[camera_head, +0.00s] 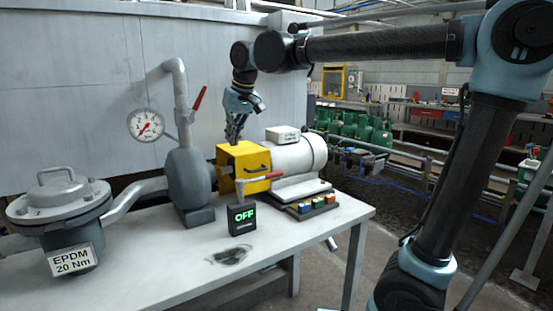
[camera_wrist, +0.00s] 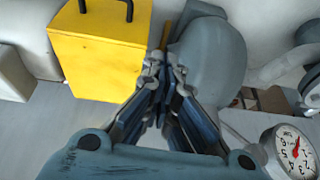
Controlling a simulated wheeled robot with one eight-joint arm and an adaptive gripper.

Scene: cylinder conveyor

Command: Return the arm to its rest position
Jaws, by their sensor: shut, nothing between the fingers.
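My gripper (camera_head: 235,136) hangs pointing down at the end of my arm, just above the left top edge of the yellow box (camera_head: 236,155). In the wrist view my gripper (camera_wrist: 166,68) has its fingertips together and holds nothing. The yellow box (camera_wrist: 98,52) with its black handle is to the left of the fingers there, and the grey pump body (camera_wrist: 213,55) is to the right. I cannot tell whether the fingers touch the box. My arm reaches across from the right side of the head view, with its forearm level above the table.
The table (camera_head: 150,265) bears a pressure gauge (camera_head: 146,125), a pipe with a red lever (camera_head: 200,98), a white motor (camera_head: 300,155), an OFF display (camera_head: 241,219) and a lidded vessel (camera_head: 58,205). A grey wall (camera_head: 80,80) stands behind. Green cylinders (camera_head: 350,124) are at the back right.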

